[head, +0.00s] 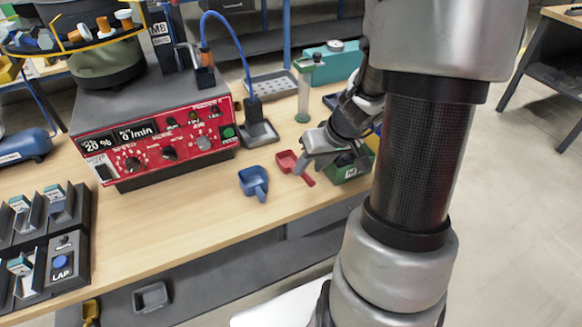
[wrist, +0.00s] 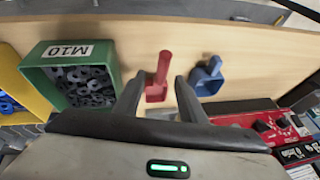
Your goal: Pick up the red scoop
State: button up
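The red scoop (head: 287,160) lies on the wooden bench top, right of a blue scoop, with its handle toward the bench's front edge. It also shows in the wrist view (wrist: 160,72), where its handle points up the picture and its pan lies between my two fingers. My gripper (head: 308,157) is at the scoop's right in the head view. I cannot tell how high the fingertips are above the bench.
The blue scoop (wrist: 208,80) lies close to my right finger in the wrist view. A green bin (wrist: 45,70) marked M10, full of dark nuts, stands to the left, with a yellow bin (wrist: 14,78) beyond it.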

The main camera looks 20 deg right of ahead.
aim_at(303, 174)
jog(key=b+x, duration=0.1)
jog(key=x, duration=0.4)
jog(key=shift+w+a, duration=0.1)
jog(key=shift+a, duration=0.1)
grip_shut()
